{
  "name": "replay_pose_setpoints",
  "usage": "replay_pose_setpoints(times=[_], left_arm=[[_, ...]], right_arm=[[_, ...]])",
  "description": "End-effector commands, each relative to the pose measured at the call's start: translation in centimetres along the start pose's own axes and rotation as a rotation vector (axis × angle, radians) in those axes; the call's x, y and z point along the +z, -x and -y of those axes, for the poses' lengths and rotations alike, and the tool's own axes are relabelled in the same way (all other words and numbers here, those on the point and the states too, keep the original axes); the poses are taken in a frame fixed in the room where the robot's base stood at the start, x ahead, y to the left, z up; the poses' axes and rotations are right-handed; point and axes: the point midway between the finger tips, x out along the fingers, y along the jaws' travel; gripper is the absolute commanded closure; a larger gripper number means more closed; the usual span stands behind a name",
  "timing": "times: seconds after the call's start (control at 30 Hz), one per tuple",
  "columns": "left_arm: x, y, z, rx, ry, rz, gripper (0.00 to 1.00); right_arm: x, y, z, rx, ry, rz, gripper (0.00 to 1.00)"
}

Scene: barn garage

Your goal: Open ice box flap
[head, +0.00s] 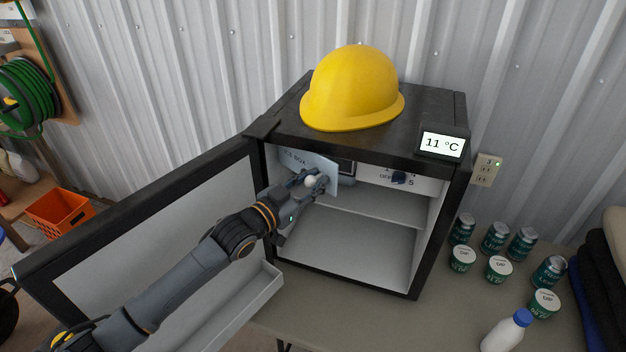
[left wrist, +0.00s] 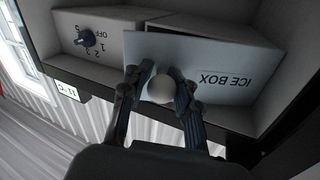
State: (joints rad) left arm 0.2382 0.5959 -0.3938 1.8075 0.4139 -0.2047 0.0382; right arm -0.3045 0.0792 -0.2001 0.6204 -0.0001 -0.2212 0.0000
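The ice box flap (head: 300,160) is a pale panel lettered "ICE BOX" at the top left inside the small open fridge (head: 365,285). It stands at an angle, partly open, with a dark gap at its right edge in the head view. In the left wrist view the flap (left wrist: 215,65) appears upside down. My left gripper (head: 315,180) reaches into the fridge. Its fingers (left wrist: 160,78) close around the flap's round white knob (left wrist: 160,90), one on each side. My right gripper is not in view.
The fridge door (head: 150,205) is swung open to the left, beneath my left arm. A control dial (head: 398,178) sits right of the flap. A yellow hard hat (head: 352,88) and a display (head: 442,144) are on top. Several cans, tubs and a bottle (head: 507,332) stand at right.

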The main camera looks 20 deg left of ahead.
Motion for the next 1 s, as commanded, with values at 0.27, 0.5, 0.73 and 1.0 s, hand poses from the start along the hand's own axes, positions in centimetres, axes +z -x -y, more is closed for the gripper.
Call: replay_pose_setpoints(times=[0.27, 0.5, 0.73, 1.0], left_arm=[[0.0, 0.0, 0.1, -0.002, -0.001, 0.000, 0.51], [0.1, 1.0, 0.1, -0.003, -0.002, 0.002, 0.51], [0.2, 5.4, -0.1, 0.001, -0.002, 0.005, 0.51], [0.1, 10.1, -0.1, 0.000, -0.002, 0.003, 0.51]], right_arm=[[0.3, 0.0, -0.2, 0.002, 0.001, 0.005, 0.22], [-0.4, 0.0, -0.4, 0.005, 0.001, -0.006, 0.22], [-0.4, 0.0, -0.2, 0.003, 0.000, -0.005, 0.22], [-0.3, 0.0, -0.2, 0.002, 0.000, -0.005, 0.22]])
